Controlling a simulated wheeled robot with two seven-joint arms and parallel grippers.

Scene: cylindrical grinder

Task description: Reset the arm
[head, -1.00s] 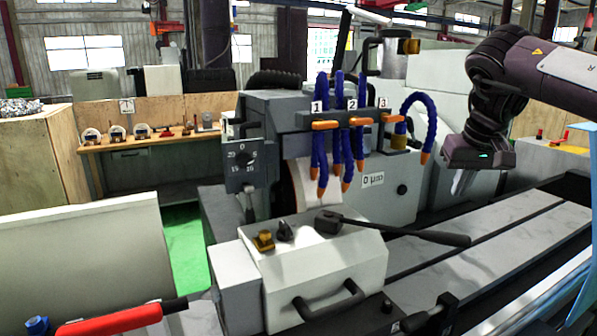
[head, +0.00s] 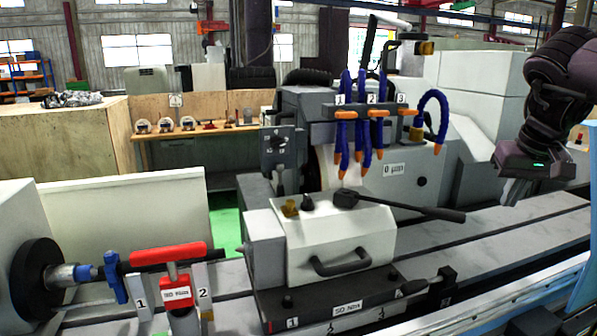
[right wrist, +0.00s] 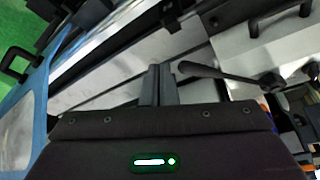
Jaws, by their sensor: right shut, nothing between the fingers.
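My right gripper (head: 515,190) hangs from the right arm at the right of the head view, above the grinder table, with its fingers together and nothing between them. In the right wrist view its shut fingers (right wrist: 158,84) point over the grey table. The grinder's white headstock box (head: 335,240) with its long black lever (head: 410,208) stands left of the gripper, well apart from it. The lever also shows in the right wrist view (right wrist: 220,74). My left arm and gripper are not in view.
Blue coolant hoses (head: 361,110) with orange tips hang at the wheel. A red-handled clamp tool (head: 168,255) and a chuck (head: 38,280) are at the lower left. A wooden bench (head: 190,134) stands behind. The long table (head: 500,220) is bare under my right gripper.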

